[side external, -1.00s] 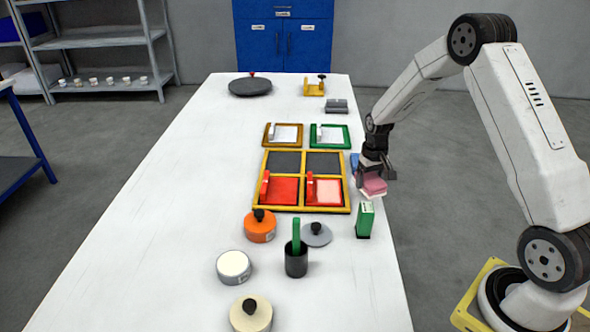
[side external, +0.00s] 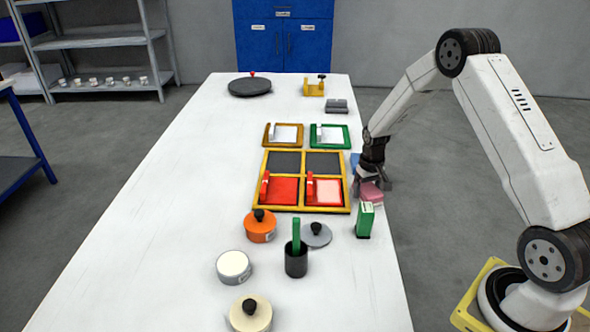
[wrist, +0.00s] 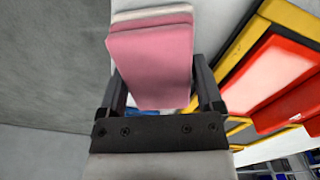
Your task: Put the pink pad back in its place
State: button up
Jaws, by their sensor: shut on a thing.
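A pink pad (side external: 371,193) is between the fingers of my gripper (side external: 372,183), low over the right edge of the table in the side view. In the wrist view the pink pad (wrist: 150,65) fills the space between both fingers of my gripper (wrist: 160,85), which is shut on it. A paler pad edge (wrist: 150,17) shows just beyond it; I cannot tell whether the two touch. The yellow-edged frame (side external: 347,209) lies to the left, with two dark grey compartments at the back and a red and a pale pink one in front.
A green box (side external: 365,220) stands close in front of my gripper. A blue thing (side external: 355,160) is partly hidden behind it. A black cup (side external: 296,261), an orange pot (side external: 260,229) and a grey lid (side external: 317,235) stand before the frame. The table's left side is clear.

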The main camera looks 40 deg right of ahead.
aim_at(366, 190)
jog(key=o, duration=0.8)
jog(key=shift+o, duration=0.2)
notch_tip(366, 190, up, 12)
jog(key=shift+r, duration=0.15)
dwell(0.5)
jog(key=s+a+r+n+t, duration=0.1)
jog(key=s+a+n, duration=0.3)
jog(key=s+a, duration=1.1)
jog(key=shift+s+a+r+n+t, duration=0.35)
jog(key=shift+a+t, duration=0.45)
jog(key=shift+a, duration=1.5)
